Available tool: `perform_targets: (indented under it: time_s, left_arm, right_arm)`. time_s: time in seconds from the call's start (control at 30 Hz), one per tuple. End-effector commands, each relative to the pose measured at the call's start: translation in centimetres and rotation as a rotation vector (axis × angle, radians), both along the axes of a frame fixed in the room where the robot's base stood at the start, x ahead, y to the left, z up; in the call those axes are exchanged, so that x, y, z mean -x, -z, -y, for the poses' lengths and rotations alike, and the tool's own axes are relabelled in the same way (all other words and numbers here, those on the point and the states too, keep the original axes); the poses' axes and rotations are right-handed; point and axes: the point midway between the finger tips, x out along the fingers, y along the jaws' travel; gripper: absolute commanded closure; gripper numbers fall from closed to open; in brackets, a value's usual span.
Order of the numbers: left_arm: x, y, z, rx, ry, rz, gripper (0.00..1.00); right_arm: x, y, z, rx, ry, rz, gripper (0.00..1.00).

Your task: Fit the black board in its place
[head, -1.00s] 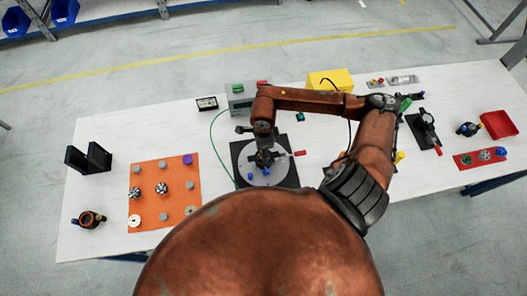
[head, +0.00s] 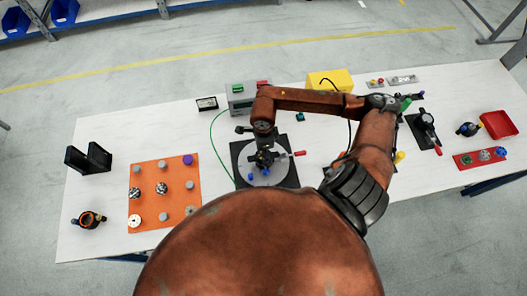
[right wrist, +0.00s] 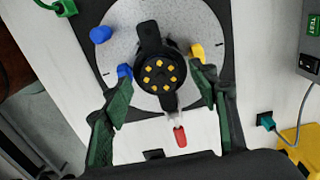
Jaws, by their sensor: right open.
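The round black board (right wrist: 159,74) with several yellow squares faces the right wrist camera. It lies over a black part with arms at top and bottom, on a grey disc (right wrist: 122,57) on a black square base (head: 237,160). I cannot tell if the board is fully seated. My right gripper (right wrist: 163,82) is open, with its green fingers on either side of the board and apart from it. In the head view the right gripper (head: 264,157) is over the disc and hides most of the board. My left gripper is not in view.
Blue knobs (right wrist: 100,34), a yellow knob (right wrist: 197,50) and a red-tipped lever (right wrist: 180,136) surround the board. An orange mat (head: 150,205) with small parts lies left. A grey box (head: 240,92), yellow box (head: 330,79) and red tray (head: 499,124) stand elsewhere on the white table.

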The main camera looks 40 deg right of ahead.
Motion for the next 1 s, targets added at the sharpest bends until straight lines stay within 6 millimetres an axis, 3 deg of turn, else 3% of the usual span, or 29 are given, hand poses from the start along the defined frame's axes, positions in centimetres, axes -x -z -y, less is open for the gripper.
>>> perform_targets:
  time_s: [0.33, 0.47, 1.0]
  left_arm:
    - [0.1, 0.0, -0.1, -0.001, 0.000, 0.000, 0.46]
    - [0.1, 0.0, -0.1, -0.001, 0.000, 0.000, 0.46]
    - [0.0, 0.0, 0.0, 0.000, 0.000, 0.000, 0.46]
  right_arm:
    - [0.0, -0.1, 0.0, 0.000, 0.000, 0.000, 0.39]
    - [-0.1, -1.0, 0.0, 0.001, -0.001, 0.003, 0.39]
    - [-0.1, -10.8, 0.1, 0.001, 0.000, 0.003, 0.39]
